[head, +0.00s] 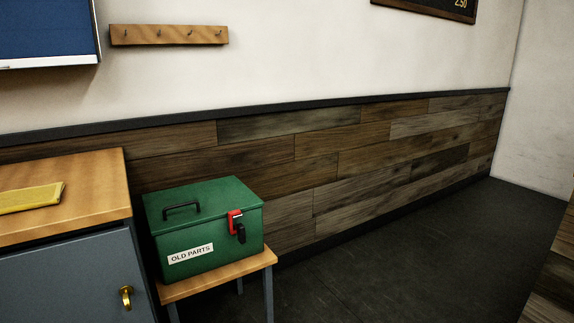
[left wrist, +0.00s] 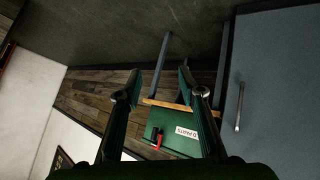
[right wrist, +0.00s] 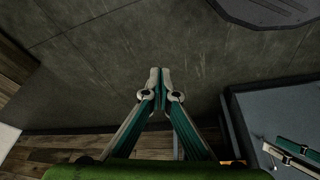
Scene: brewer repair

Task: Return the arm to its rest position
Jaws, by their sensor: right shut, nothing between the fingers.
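Neither arm shows in the head view. In the left wrist view my left gripper (left wrist: 160,76) is open with a clear gap between its fingertips, and nothing is held. The green "OLD PARTS" box shows beyond its fingers. In the right wrist view my right gripper (right wrist: 160,72) is shut, its fingertips together and empty, over bare dark floor. Teal and pale bars at the lower right of that view look like the fingers of my left gripper (right wrist: 290,150), in front of a grey surface.
The green box (head: 200,230), with a red and black latch, stands closed on a small wooden stand (head: 218,278). A grey cabinet (head: 70,275) with a wooden top holds a yellow folded item (head: 30,197). A hook rail (head: 170,34) is on the wall. The floor (head: 400,260) at right is clear.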

